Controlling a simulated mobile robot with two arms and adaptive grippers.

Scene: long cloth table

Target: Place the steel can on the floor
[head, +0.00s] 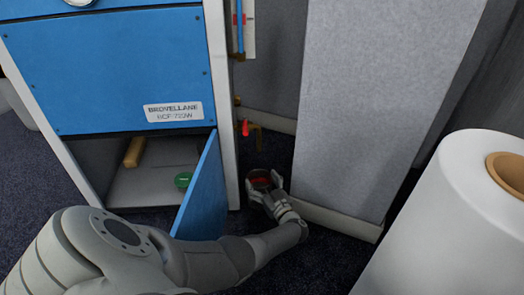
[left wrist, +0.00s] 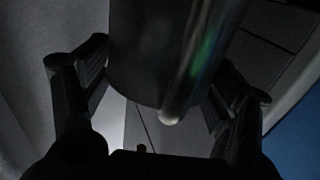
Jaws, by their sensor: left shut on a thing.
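My left gripper (head: 264,186) is low, in the gap between the blue cabinet and the grey panel. It is shut on a dark round can (head: 261,181), seen from above with a red patch in its top. I take this for the steel can. In the left wrist view the dark, shiny can (left wrist: 155,55) stands between the two fingers of the left gripper (left wrist: 165,75). Whether its base touches the dark floor (head: 325,262) cannot be told. The right gripper is not in view.
The blue cabinet (head: 110,75) has its lower door (head: 203,195) open beside my left arm; a green round thing (head: 183,180) lies inside. The grey panel (head: 375,100) rises right of the gripper. A large white roll (head: 445,225) fills the right foreground.

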